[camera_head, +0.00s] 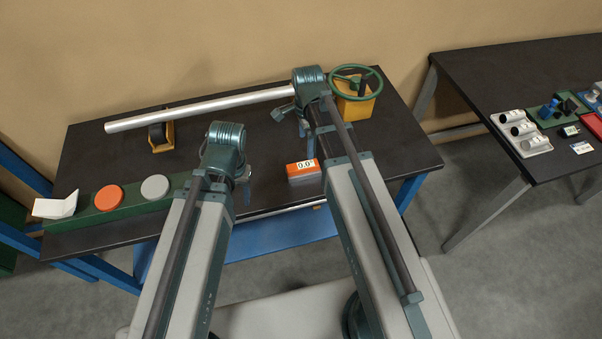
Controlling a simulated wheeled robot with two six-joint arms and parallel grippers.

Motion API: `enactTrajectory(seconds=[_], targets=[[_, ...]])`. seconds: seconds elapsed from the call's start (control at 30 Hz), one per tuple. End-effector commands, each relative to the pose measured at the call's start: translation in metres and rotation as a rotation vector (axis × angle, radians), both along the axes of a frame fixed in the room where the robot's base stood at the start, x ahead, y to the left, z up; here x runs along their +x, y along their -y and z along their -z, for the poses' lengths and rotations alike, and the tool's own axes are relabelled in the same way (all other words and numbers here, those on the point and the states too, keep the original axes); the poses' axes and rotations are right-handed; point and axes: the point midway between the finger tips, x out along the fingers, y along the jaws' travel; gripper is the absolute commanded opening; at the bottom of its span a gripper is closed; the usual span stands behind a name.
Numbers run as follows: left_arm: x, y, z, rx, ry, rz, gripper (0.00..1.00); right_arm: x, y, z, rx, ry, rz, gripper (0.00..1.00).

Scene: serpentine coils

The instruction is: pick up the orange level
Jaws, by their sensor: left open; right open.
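The orange level (303,178) is a small orange block with a white display that reads 0.0°. It lies on the dark workbench (270,190) near its front edge, between my two arms. My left gripper (244,174) is to the left of the level, apart from it, open and mostly hidden behind its own arm. My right gripper (302,126) is behind the level, farther back over the bench, open and partly hidden by its arm. Nothing shows in either gripper.
A silver pipe (200,106) rests on a yellow roller stand (160,137). A green handwheel (355,82) stands back right. Another table (480,85) holds small devices.

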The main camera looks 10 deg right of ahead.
Motion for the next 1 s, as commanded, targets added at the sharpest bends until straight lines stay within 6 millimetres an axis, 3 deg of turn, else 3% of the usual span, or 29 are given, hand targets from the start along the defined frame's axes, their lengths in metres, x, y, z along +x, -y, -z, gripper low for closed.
enactTrajectory(seconds=[0.27, 0.8, 1.0], targets=[[0.000, 0.000, 0.014, 0.000, 0.000, 0.000, 0.58, 0.000, 0.000, 0.014, 0.000, 0.000, -0.002, 0.95], [0.000, 0.000, 0.084, 0.000, 0.000, -0.002, 0.58, 0.000, 0.000, 0.084, 0.000, 0.000, -0.004, 0.95], [0.000, 0.000, 0.087, 0.000, 0.000, -0.003, 0.58, 0.000, 0.000, 0.087, 0.000, 0.000, -0.004, 0.95]])
